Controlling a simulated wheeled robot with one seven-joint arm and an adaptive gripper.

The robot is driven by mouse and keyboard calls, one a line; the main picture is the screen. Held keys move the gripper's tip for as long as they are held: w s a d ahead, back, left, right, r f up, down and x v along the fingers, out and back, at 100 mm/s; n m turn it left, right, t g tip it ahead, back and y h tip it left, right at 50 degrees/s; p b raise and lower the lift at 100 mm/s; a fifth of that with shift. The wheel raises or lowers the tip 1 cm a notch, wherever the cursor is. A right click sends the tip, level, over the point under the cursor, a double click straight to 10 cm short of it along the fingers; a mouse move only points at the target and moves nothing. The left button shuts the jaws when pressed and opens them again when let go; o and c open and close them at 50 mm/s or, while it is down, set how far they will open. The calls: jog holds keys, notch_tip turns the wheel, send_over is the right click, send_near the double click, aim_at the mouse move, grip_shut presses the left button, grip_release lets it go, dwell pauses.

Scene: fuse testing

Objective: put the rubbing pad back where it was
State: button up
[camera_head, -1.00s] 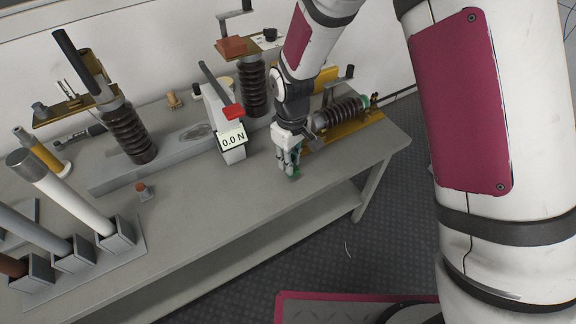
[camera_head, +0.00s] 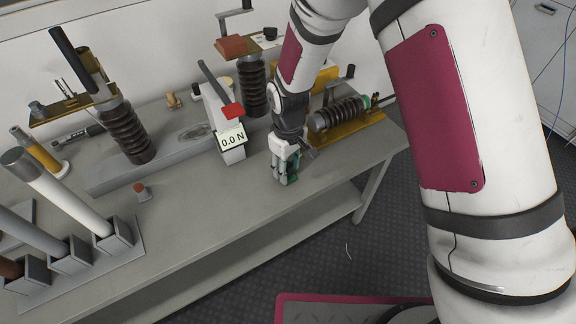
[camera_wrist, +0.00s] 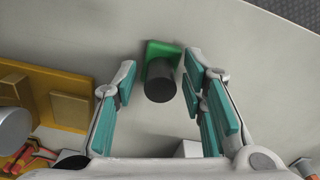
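The rubbing pad, a green square with a dark cylindrical handle, shows in the wrist view (camera_wrist: 160,75) just past and between my fingertips. It appears to lie on the grey bench top with its handle pointing up toward the camera. My gripper (camera_wrist: 160,68) is open, with a clear gap between the handle and each finger. In the head view my gripper (camera_head: 284,178) points down low over the bench near its front edge, and a bit of the green pad (camera_head: 292,180) shows at the fingertips, mostly hidden by them.
A ribbed insulator on a yellow base (camera_head: 350,130) stands close behind and right of my gripper. The bench's front edge (camera_head: 275,210) is near.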

aim_at(289, 165)
notch_tip(289, 165, up, 12)
jog(key=p, duration=0.2)
jog(key=shift+r, duration=0.15)
dwell(0.4)
jog(key=shift+d+r, duration=0.1)
jog(key=s+d+r+m+t, duration=0.1)
jog(key=s+d+r+m, duration=0.1)
jog(key=s+d+r, duration=0.45)
jog(key=s+d+r+m, duration=0.3)
jog(key=d+r, duration=0.4)
jog(key=r, duration=0.3)
jog(key=s+d+r+m, duration=0.2)
jog(key=s+d, duration=0.2)
jog(key=s, duration=0.6)
jog(key=s+d+r+m, duration=0.1)
jog(key=s+d, duration=0.3)
jog(key=s, duration=0.5)
jog(key=shift+s+r+m+t, duration=0.3)
jog(key=shift+s+r+m, duration=0.1)
jog(key=shift+m, duration=0.5)
jog(key=shift+r, duration=0.1)
